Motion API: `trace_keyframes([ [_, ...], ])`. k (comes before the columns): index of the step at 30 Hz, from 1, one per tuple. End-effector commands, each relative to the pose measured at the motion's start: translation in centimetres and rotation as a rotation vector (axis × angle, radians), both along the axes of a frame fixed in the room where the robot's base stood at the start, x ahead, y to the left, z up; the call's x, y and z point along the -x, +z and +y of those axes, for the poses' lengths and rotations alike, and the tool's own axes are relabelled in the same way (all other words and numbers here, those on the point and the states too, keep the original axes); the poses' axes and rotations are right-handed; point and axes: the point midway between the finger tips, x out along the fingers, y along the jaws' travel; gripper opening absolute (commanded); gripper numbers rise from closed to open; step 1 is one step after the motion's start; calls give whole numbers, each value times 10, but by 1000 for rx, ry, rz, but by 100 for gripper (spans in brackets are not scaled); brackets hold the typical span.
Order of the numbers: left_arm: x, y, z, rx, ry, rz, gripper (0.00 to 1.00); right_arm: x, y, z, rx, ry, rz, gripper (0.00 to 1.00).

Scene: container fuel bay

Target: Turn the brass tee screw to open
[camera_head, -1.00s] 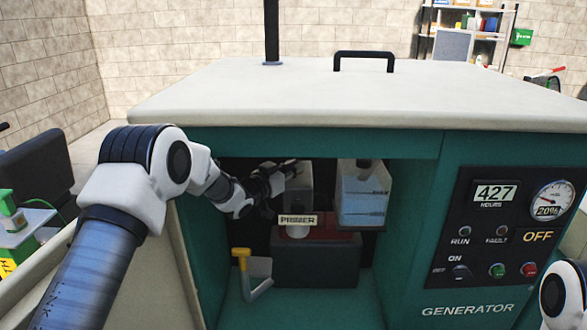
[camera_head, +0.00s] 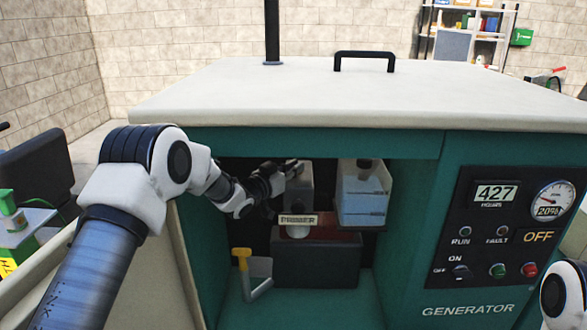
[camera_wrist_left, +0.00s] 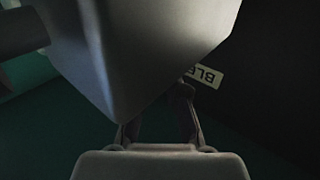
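I cannot make out the brass tee screw in either view. A pale label reading "BLE" (camera_wrist_left: 208,76), its rest cut off, shows beyond a large grey block in the left wrist view. My left gripper (camera_head: 287,171) reaches into the open generator bay, beside the grey housing (camera_head: 299,187) above the PRIMER label (camera_head: 298,220). In the left wrist view the fingers (camera_wrist_left: 163,125) show dark at the bottom, with their tips partly hidden behind the grey block (camera_wrist_left: 150,45). Whether they hold anything is not visible. My right gripper is out of view.
A container of blue liquid (camera_head: 362,198) hangs right of my left gripper. A yellow-handled lever (camera_head: 242,262) stands at the bay's lower left, beside a dark red-topped box (camera_head: 318,260). The bay's top edge (camera_head: 310,142) lies above my wrist. The control panel (camera_head: 510,230) is right.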

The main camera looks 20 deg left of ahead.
Motion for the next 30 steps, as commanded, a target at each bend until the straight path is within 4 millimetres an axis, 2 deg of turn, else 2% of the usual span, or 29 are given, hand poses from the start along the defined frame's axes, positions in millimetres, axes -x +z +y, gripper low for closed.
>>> trace_keyframes([
  [1,1,-2,-2,-3,-4,4,23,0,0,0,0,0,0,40],
  [3,1,-2,-2,-2,-4,3,47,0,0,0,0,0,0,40],
  [14,4,-1,2,0,-1,2,47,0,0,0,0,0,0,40],
  [24,61,-1,24,1,-1,4,47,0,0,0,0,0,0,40],
  [30,70,-1,26,-3,-4,2,47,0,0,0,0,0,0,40],
])
